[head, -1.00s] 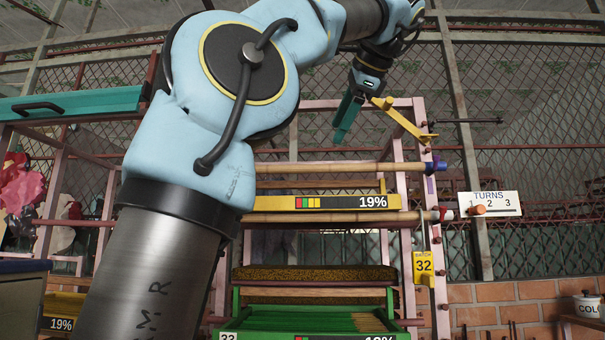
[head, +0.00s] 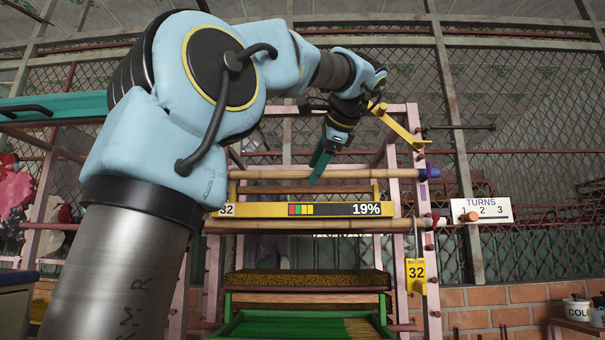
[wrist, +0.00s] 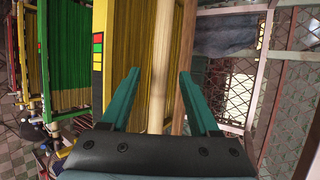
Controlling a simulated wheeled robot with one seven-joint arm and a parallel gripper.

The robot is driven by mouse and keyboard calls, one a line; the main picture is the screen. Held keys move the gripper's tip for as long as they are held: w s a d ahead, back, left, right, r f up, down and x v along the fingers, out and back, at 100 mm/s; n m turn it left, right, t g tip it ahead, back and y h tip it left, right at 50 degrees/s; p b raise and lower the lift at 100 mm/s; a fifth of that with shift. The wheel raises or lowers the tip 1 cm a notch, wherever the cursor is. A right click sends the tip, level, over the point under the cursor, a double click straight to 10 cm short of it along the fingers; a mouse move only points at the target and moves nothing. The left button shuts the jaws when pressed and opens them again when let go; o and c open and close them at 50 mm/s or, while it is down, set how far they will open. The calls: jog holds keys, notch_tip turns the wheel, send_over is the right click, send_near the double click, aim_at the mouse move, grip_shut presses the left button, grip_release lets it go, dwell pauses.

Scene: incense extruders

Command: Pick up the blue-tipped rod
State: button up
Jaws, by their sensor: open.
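The blue-tipped rod (head: 375,173) is a pale bamboo pole lying level across the top of the rack, its blue end (head: 424,173) at the right. My gripper (head: 315,180) points down at the rod's middle stretch, its teal fingers overlapping the rod in the head view. In the wrist view, a pale rod (wrist: 160,50) runs between the spread fingers (wrist: 158,75) with space on both sides. My gripper is open and holds nothing. The blue tip does not show in the wrist view.
A yellow tray (head: 290,210) marked 19% sits just below, with another bamboo rod (head: 350,225) under its front. A yellow bracket (head: 398,126) juts above the rod's right part. A brown wooden bar (wrist: 184,50) runs close beside the rod. Green trays (head: 280,327) stand lower.

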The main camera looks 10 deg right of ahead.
jog(key=shift+c, duration=0.4)
grip_shut()
dwell(0.9)
